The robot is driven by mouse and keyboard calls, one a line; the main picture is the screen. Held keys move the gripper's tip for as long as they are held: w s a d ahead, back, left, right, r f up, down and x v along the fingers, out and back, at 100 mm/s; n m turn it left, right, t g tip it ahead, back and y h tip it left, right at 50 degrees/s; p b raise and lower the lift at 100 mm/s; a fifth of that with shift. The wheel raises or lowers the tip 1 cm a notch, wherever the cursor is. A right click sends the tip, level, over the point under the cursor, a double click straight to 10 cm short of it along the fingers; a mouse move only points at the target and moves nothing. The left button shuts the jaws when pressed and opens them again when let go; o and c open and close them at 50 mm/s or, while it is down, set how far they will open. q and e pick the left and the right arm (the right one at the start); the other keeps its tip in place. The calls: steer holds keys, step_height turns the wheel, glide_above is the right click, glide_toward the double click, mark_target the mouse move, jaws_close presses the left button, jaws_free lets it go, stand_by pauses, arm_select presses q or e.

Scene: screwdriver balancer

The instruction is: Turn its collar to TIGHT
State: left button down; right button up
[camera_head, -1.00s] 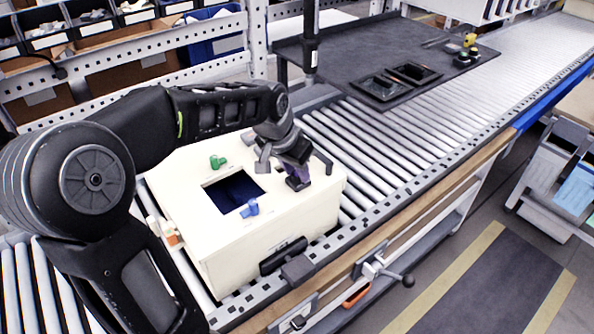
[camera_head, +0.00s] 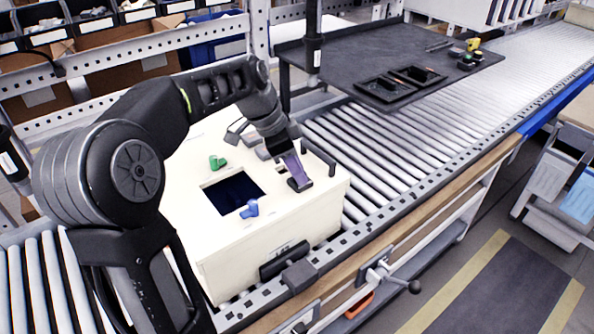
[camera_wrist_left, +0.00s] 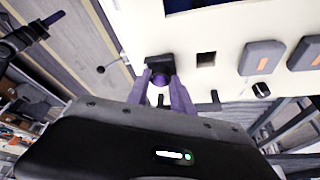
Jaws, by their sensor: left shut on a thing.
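The cream box (camera_head: 260,245) stands on the roller conveyor. A small black block (camera_head: 299,186) sits on its top near the right corner, and it also shows in the left wrist view (camera_wrist_left: 158,63). My left gripper (camera_head: 293,168) reaches down to this block with its purple fingers. In the left wrist view the fingers (camera_wrist_left: 163,84) are shut around a small dark purplish round part at the block, mostly hidden between them. No TIGHT marking is legible.
The box top has a square opening (camera_head: 233,191), a green knob (camera_head: 217,162) and a blue knob (camera_head: 250,209). A black vertical tool (camera_head: 313,40) hangs behind. A dark table (camera_head: 390,50) holds black trays. The rollers right of the box are clear.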

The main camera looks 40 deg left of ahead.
stand_by(0.4)
arm_select(q)
steer(key=c, duration=1.1)
jaws_free()
steer(key=shift+r, duration=0.1)
steer(key=v, duration=0.7)
steer(key=shift+a+r, duration=0.15)
steer(key=shift+r, duration=0.1)
steer(key=shift+s, duration=0.1)
